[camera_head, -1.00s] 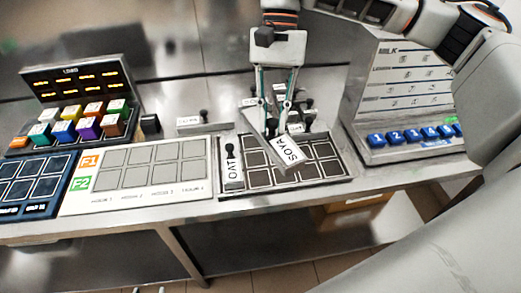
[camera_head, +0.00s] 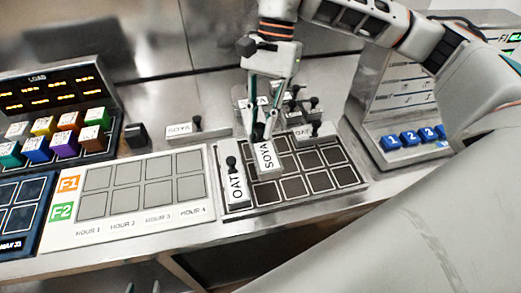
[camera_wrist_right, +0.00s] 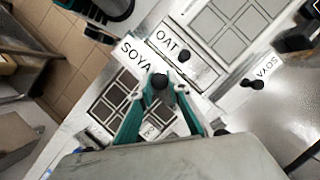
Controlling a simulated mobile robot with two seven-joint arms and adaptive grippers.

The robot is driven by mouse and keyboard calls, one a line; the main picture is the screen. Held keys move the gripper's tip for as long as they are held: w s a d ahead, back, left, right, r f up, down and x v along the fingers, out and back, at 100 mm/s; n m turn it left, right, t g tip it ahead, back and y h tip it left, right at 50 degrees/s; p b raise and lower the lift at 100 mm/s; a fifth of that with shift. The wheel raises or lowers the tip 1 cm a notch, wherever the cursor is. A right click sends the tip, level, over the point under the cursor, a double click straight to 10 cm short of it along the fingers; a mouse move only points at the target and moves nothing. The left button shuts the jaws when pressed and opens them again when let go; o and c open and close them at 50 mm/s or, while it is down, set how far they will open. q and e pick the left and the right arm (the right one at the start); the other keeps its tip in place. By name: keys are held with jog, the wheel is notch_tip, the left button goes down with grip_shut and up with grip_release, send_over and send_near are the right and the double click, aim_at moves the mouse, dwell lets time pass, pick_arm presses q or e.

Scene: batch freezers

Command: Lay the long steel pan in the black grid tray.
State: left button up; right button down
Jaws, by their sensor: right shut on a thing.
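The black grid tray (camera_head: 319,180) lies on the steel counter, with a steel pan labelled OAT (camera_head: 236,188) along its left column. My right gripper (camera_head: 268,130) is shut on the black knob of a long steel pan labelled SOYA (camera_head: 267,158). That pan is over the tray's columns just right of the OAT pan, roughly parallel to it. I cannot tell whether it touches the tray. In the right wrist view the fingers (camera_wrist_right: 162,88) close around the knob; the SOYA pan (camera_wrist_right: 136,55) lies beside the OAT pan (camera_wrist_right: 170,40). My left gripper is not in view.
Another SOYA pan (camera_head: 197,130) lies behind the white hour board (camera_head: 142,185). More knobbed pans (camera_head: 305,130) stand behind and at the back edge of the tray. A panel with blue numbered buttons (camera_head: 408,140) is right of it. The tray's right cells are bare.

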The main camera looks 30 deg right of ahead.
aim_at(261, 141)
notch_tip(261, 141, down, 6)
jog(key=shift+r, duration=0.1)
notch_tip(261, 141, down, 4)
jog(key=shift+r, duration=0.2)
pick_arm(q)
jog(key=shift+w+r, duration=0.3)
jog(key=shift+r, duration=0.05)
jog(key=shift+f, duration=0.1)
pick_arm(e)
jog(key=shift+f, duration=0.15)
jog(key=c, duration=1.9)
grip_release()
pick_arm(q)
jog(key=shift+s+f, duration=0.1)
